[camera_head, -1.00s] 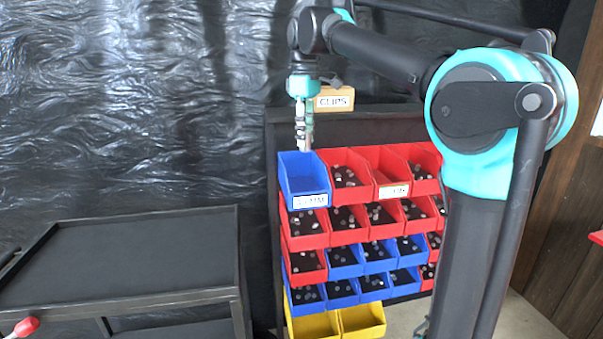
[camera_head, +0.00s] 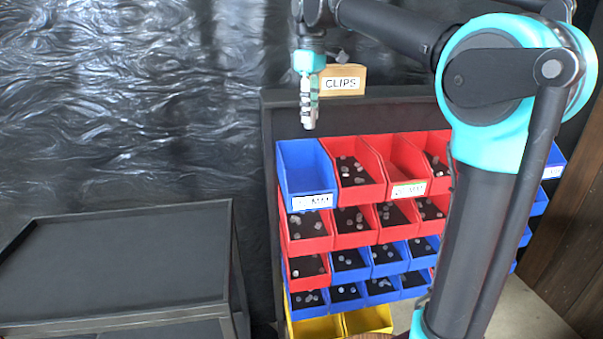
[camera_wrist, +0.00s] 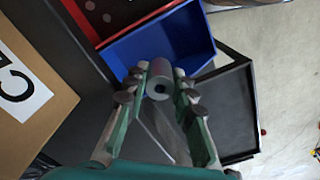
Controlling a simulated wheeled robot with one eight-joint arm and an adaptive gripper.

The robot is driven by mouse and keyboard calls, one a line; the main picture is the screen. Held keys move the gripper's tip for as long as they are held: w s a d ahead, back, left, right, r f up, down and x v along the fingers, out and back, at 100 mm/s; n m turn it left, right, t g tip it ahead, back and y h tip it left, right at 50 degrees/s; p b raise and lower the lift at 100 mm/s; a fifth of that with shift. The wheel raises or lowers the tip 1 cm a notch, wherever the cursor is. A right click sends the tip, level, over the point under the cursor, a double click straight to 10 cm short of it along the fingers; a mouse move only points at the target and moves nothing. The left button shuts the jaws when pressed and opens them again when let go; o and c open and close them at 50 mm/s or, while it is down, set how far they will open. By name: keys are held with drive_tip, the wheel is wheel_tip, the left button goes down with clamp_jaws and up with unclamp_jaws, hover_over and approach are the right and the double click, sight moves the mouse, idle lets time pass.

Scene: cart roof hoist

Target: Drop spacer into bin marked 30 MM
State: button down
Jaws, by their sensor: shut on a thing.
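The spacer (camera_wrist: 159,84) is a grey cylinder with a hole through it. My gripper (camera_wrist: 160,90) is shut on it, one finger on each side. In the head view my gripper (camera_head: 309,124) points down just above the back edge of the top-left bin. That bin (camera_head: 307,172) is blue, looks empty, and has a white label (camera_head: 312,202) ending in MM; its number is hard to read. In the wrist view the blue bin (camera_wrist: 150,45) lies beyond the spacer. A top-row red bin (camera_head: 405,165) also has an MM label with an unclear number.
A cardboard box marked CLIPS (camera_head: 342,80) stands on the rack top, close to my gripper. Several red, blue and yellow bins fill the rack, many with small parts. A black cart (camera_head: 115,265) stands at left, its top bare.

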sight(310, 128)
drive_tip(key=shift+f, duration=2.65)
drive_tip(key=c, duration=1.2)
unclamp_jaws()
drive_tip(key=shift+r, duration=0.1)
wheel_tip(310, 128, up, 12)
drive_tip(key=shift+f, duration=0.1)
drive_tip(key=shift+s, duration=0.1)
